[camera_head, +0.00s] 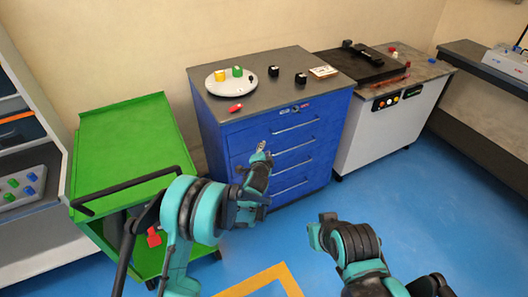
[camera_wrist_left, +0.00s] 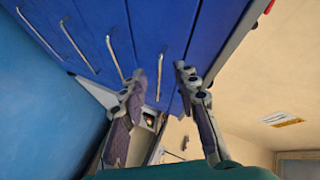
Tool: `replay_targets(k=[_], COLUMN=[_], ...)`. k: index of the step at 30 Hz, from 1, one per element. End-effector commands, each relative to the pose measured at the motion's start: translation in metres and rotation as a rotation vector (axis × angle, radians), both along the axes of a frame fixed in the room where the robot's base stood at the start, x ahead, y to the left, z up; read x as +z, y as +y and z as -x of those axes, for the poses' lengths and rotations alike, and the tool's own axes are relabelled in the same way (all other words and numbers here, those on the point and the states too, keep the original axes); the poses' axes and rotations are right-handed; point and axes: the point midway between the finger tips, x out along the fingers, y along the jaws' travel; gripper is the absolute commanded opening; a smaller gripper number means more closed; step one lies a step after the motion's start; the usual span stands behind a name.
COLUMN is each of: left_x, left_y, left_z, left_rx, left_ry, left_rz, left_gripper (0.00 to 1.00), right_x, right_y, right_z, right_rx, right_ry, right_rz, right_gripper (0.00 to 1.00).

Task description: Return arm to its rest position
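My left arm comes in from the left, with its gripper (camera_head: 262,150) in front of the blue drawer cabinet (camera_head: 230,142). The cabinet's drawer fronts and handles fill the upper part of that view (camera_wrist_left: 125,35). My right arm (camera_head: 350,245) is low at the right, over the blue floor. Its fingers do not show clearly enough to tell their state.
A green cart (camera_head: 130,135) stands left of the cabinet. On the cabinet top are a white round plate (camera_head: 222,88), a red object (camera_head: 235,107) and black blocks (camera_head: 273,71). A white machine bench (camera_head: 375,140) stands at the right. The floor ahead is open.

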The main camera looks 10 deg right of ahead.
Motion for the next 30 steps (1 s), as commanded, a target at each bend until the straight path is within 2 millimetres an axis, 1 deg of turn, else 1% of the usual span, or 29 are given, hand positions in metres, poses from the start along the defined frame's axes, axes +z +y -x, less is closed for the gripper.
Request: replay_targets(k=[12, 14, 16, 17, 20, 21, 23, 24, 26, 27, 29, 30], left_x=[0.0, 0.003, 0.012, 0.017, 0.045, 0.057, 0.076, 0.088, 0.103, 0.113, 0.125, 0.132], left_y=[0.0, 0.003, 0.011, 0.017, 0.044, 0.058, 0.081, 0.096, 0.118, 0.131, 0.151, 0.164], left_z=[0.0, 0.0, 0.002, 0.003, 0.013, 0.02, 0.033, 0.044, 0.061, 0.074, 0.096, 0.111], left_rx=[0.0, 0.005, 0.02, 0.032, 0.088, 0.118, 0.166, 0.199, 0.247, 0.279, 0.327, 0.36], left_ry=[0.0, 0.004, 0.016, 0.026, 0.076, 0.101, 0.142, 0.171, 0.211, 0.236, 0.275, 0.3], left_rz=[0.0, 0.003, 0.016, 0.025, 0.075, 0.102, 0.146, 0.176, 0.221, 0.251, 0.297, 0.328], left_gripper=[0.31, 0.31, 0.31, 0.31, 0.31, 0.31, 0.31, 0.31, 0.31, 0.31, 0.31, 0.31], right_x=[0.0, 0.0, 0.0, 0.0, 0.0, 0.0, 0.0, 0.0, 0.0, 0.0, 0.0, 0.0], right_y=[0.0, 0.0, 0.0, 0.0, 0.0, 0.0, 0.0, 0.0, 0.0, 0.0, 0.0, 0.0], right_z=[0.0, 0.0, 0.0, 0.0, 0.0, 0.0, 0.0, 0.0, 0.0, 0.0, 0.0, 0.0], right_rx=[0.0, 0.0, 0.0, 0.0, 0.0, 0.0, 0.0, 0.0, 0.0, 0.0, 0.0, 0.0], right_ry=[0.0, 0.0, 0.0, 0.0, 0.0, 0.0, 0.0, 0.0, 0.0, 0.0, 0.0, 0.0], right_rz=[0.0, 0.0, 0.0, 0.0, 0.0, 0.0, 0.0, 0.0, 0.0, 0.0, 0.0, 0.0], right_gripper=[0.0, 0.0, 0.0, 0.0, 0.0, 0.0, 0.0, 0.0, 0.0, 0.0, 0.0, 0.0])
